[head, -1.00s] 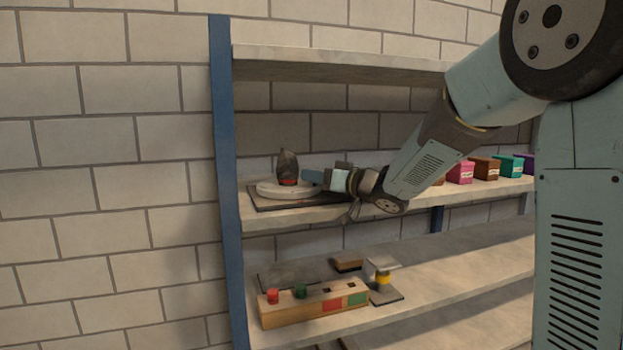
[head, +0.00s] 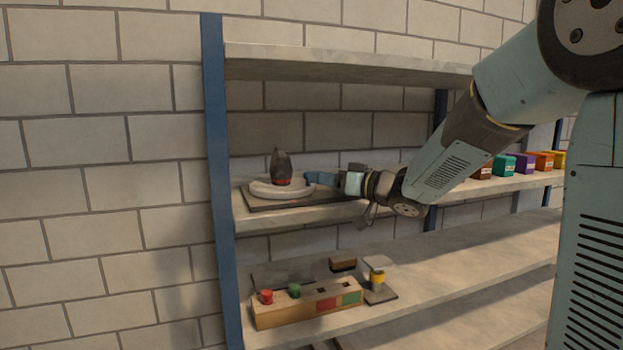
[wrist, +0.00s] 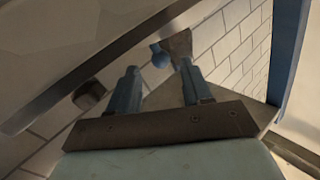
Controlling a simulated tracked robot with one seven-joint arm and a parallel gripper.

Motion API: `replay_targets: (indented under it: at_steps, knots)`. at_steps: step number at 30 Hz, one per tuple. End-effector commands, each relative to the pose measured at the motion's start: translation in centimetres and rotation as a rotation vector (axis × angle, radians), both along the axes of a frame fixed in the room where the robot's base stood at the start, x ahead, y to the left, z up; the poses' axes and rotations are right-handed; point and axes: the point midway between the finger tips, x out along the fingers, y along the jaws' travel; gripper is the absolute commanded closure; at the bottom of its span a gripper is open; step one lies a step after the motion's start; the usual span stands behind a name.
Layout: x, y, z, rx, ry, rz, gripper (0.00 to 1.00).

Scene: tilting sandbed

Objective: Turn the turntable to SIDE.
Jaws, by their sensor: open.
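The turntable (head: 262,190) is a pale grey disc on a dark base plate (head: 250,203), at the left end of the middle shelf. A dark, pointed object (head: 281,160) with a red band stands upright on it. My gripper (head: 310,179) is at the disc's right side, low over the base plate; I cannot tell whether it touches the disc. In the wrist view my gripper (wrist: 158,67) has its two blue fingers apart. A small blue round thing (wrist: 160,57) shows near and between the fingertips; whether it belongs to the turntable is unclear.
A blue shelf post (head: 216,170) stands left of the turntable, and an upper shelf board (head: 340,65) hangs above. Coloured boxes (head: 503,165) line the middle shelf at right. The lower shelf holds a wooden block (head: 300,310) with red and green knobs.

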Motion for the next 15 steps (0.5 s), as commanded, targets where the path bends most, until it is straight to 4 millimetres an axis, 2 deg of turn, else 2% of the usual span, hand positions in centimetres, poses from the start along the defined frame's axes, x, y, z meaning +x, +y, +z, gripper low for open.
replay_targets:
  at_steps: [1, 6, 15]
  knots:
    - [-0.6, -1.0, 0.0, 0.001, 0.000, -0.004, 0.51]
    - [-2.6, -3.6, 0.0, 0.000, -0.001, -0.002, 0.51]
    - [-4.7, -6.5, -0.1, 0.000, 0.000, 0.000, 0.51]
